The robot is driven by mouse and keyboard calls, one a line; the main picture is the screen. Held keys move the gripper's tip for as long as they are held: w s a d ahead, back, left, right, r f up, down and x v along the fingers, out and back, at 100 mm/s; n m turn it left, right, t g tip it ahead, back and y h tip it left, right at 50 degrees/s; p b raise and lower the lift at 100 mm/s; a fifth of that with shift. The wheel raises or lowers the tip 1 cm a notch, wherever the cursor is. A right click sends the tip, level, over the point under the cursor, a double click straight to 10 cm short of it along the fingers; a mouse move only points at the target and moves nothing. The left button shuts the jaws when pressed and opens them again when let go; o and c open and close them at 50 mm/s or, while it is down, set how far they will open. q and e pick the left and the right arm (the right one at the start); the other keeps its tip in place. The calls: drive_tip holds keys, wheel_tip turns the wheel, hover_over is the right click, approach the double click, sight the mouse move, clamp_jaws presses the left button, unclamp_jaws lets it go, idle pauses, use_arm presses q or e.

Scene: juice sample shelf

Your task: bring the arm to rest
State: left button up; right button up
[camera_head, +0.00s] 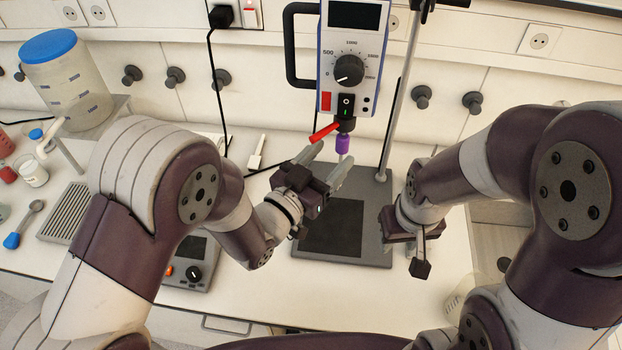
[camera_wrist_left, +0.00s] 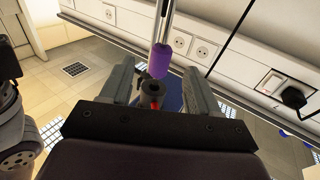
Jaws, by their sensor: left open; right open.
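My left gripper (camera_head: 327,166) is open in the head view, in front of the overhead stirrer (camera_head: 349,70) on its stand. Its fingers point up and away, toward the purple piece (camera_head: 343,144) below the stirrer's chuck. In the left wrist view the open fingers (camera_wrist_left: 156,92) have the purple piece (camera_wrist_left: 160,60) beyond and between them; I cannot tell whether they touch it. A red lever (camera_head: 324,132) juts left from the chuck. My right gripper (camera_head: 420,262) hangs at the right, pointing down, apart from the stand; its jaw gap is hard to see.
The stand's dark base plate (camera_head: 345,240) lies below my left gripper. A blue-lidded container (camera_head: 68,85), a ribbed tray (camera_head: 66,212) and a blue-tipped spoon (camera_head: 22,226) are at the left. A control box (camera_head: 190,268) sits beneath my left arm. The stand rod (camera_head: 398,90) rises between both arms.

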use_arm(q)
drive_tip(key=r+b+v, duration=0.1)
drive_tip(key=b+v, duration=0.1)
drive_tip(key=v, duration=0.6)
drive_tip(key=s+a+f+n+g+y, duration=0.1)
drive_tip(key=a+f+g+y, duration=0.25)
drive_tip(key=f, duration=0.35)
drive_tip(key=a+f+n+g+y, duration=0.1)
drive_tip(key=a+f+g+y, duration=0.3)
drive_tip(key=f, duration=0.3)
drive_tip(key=s+a+n+g+y+b, duration=0.2)
drive_tip(key=s+a+n+g+y, duration=0.3)
drive_tip(key=a, duration=0.6)
drive_tip(key=shift+s+a+r+n, duration=0.3)
drive_tip(key=shift+s+a+n, duration=0.1)
drive_tip(key=shift+s+n, duration=0.1)
